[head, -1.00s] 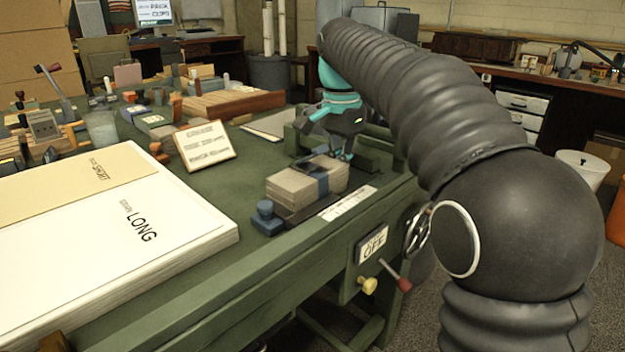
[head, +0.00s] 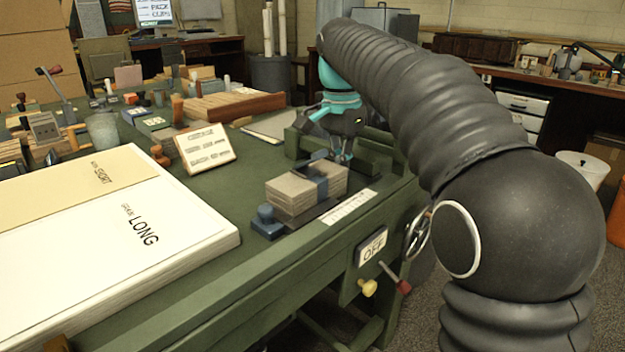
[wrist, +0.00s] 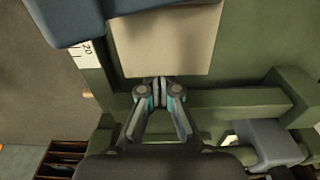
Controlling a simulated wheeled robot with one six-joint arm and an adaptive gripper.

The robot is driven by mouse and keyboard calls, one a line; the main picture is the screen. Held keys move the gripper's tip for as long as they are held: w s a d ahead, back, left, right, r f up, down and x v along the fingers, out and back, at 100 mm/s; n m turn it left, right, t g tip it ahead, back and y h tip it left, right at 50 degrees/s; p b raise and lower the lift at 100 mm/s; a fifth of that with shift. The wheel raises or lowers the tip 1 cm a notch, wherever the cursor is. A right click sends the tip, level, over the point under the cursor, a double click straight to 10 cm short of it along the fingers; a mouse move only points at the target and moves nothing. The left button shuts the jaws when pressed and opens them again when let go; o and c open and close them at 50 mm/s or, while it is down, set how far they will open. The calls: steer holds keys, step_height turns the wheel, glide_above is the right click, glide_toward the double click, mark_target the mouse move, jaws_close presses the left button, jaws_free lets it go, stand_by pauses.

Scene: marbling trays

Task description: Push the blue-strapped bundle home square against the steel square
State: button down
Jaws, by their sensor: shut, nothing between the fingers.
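The bundle (head: 291,194) is a stack of grey-tan boards with a blue strap (head: 321,187) around it. It lies near the front edge of the green bench. My gripper (head: 343,158) is shut and empty, pointing down at the bundle's far right end. In the wrist view, my closed fingertips (wrist: 160,90) are at the edge of the bundle (wrist: 165,40); I cannot tell whether they touch. The strap fills the top left there. I cannot surely pick out the steel square; a dark flat strip (head: 313,212) runs along the bundle's front side.
A blue knobbed block (head: 268,224) sits at the bundle's near left end. A white scale (head: 350,205) lies along the front edge. A sign card (head: 205,148) and a large paper stack (head: 120,225) are to the left. A grey block (wrist: 268,143) is right of my fingers.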

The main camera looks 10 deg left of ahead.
steer(key=shift+w+d+r+p, duration=0.15)
steer(key=shift+w+r+p, duration=0.05)
steer(key=shift+r+p, duration=0.8)
steer(key=shift+w+d+r+p, duration=0.1)
steer(key=shift+w+r+p, duration=0.1)
steer(key=shift+r+p, duration=0.75)
steer(key=shift+r+b, duration=0.2)
steer(key=shift+b, duration=0.15)
steer(key=shift+s+d, duration=0.2)
steer(key=s+d+n+t, duration=0.2)
steer(key=s+d, duration=0.5)
steer(key=s, duration=0.1)
steer(key=s+d+f+n+t, duration=0.1)
steer(key=s+d+f+n, duration=0.1)
steer(key=s+d+f, duration=0.2)
steer(key=s+d+f+n+t, duration=0.2)
steer(key=s+d+f, duration=0.3)
steer(key=s+f, duration=0.5)
steer(key=s+n, duration=0.1)
steer(key=s, duration=0.4)
steer(key=shift+s+d+f+n, duration=0.2)
steer(key=shift+s+f+n, duration=0.1)
steer(key=shift+f, duration=0.1)
